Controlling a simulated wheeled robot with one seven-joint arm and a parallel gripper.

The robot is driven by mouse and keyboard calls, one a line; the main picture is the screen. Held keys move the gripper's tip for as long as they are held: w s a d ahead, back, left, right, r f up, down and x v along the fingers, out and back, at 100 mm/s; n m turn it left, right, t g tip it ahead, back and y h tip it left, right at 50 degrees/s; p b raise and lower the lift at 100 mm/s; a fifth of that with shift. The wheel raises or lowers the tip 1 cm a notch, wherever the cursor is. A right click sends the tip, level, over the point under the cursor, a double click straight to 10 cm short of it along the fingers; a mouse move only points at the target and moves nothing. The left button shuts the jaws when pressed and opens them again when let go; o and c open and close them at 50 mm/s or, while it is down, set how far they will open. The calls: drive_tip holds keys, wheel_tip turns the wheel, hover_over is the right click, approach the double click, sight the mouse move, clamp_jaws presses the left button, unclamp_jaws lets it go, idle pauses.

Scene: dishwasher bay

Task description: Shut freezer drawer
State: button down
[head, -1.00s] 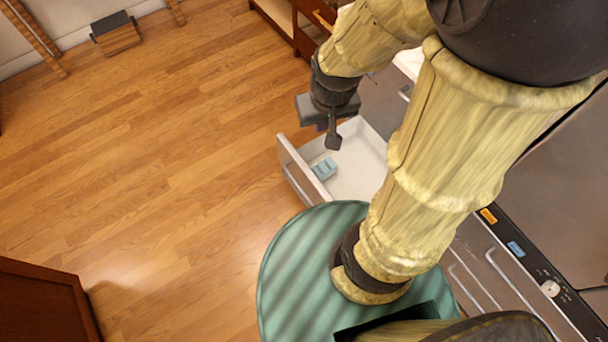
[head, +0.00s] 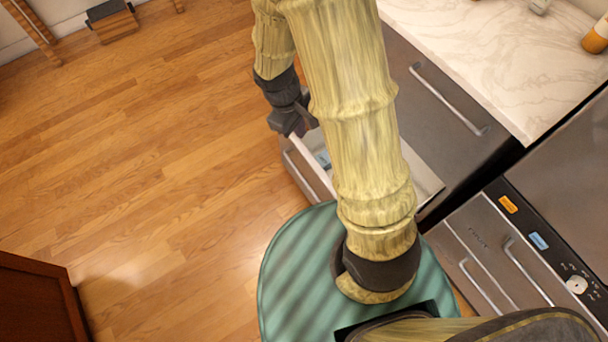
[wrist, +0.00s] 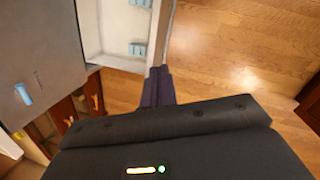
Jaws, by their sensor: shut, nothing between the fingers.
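The freezer drawer (head: 312,168) stands pulled out over the floor, with a white inside and a grey front with a bar handle. My arm hides much of it in the head view. In the wrist view the drawer (wrist: 107,35) holds light blue blocks (wrist: 139,49). My gripper (head: 303,130) is shut and empty at the far end of the drawer front. In the wrist view its dark fingertips (wrist: 158,72) are at the end of the drawer front, close to its outer side. I cannot tell whether they touch it.
A grey cabinet front with a handle (head: 448,98) and a marble counter (head: 480,50) lie to the right. An appliance with a control strip (head: 535,235) is at the lower right. Wooden floor (head: 150,170) is open to the left. A brown cabinet (head: 40,300) stands lower left.

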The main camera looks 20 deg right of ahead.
drive_tip(key=w+a+f+n+t+h+b, duration=0.1)
drive_tip(key=f+n+b, duration=0.3)
drive_tip(key=f, duration=0.7)
drive_tip(key=w+a+f+n+t+h+b, duration=0.1)
drive_tip(key=w+a+f+n+h+b, duration=0.1)
drive_tip(key=f, duration=0.9)
drive_tip(key=w+a+f+n+h+b, duration=0.2)
drive_tip(key=a+f+n+h+b, duration=0.1)
drive_tip(key=f+n+b, duration=0.4)
wheel_tip(320, 180, down, 4)
drive_tip(key=shift+w+a+r+n+t, duration=0.1)
drive_tip(key=shift+w+a+n+t, duration=0.2)
drive_tip(key=shift+a+t, duration=0.15)
drive_tip(key=b, duration=0.2)
approach(310, 168)
wheel_tip(310, 168, down, 4)
drive_tip(key=d, duration=0.3)
drive_tip(key=shift+w+d, duration=0.1)
drive_tip(key=shift+w, duration=0.2)
drive_tip(key=shift+w+d+b, duration=0.15)
drive_tip(key=shift+d+b, duration=0.15)
drive_tip(key=shift+d, duration=0.05)
drive_tip(key=shift+w+d, duration=0.1)
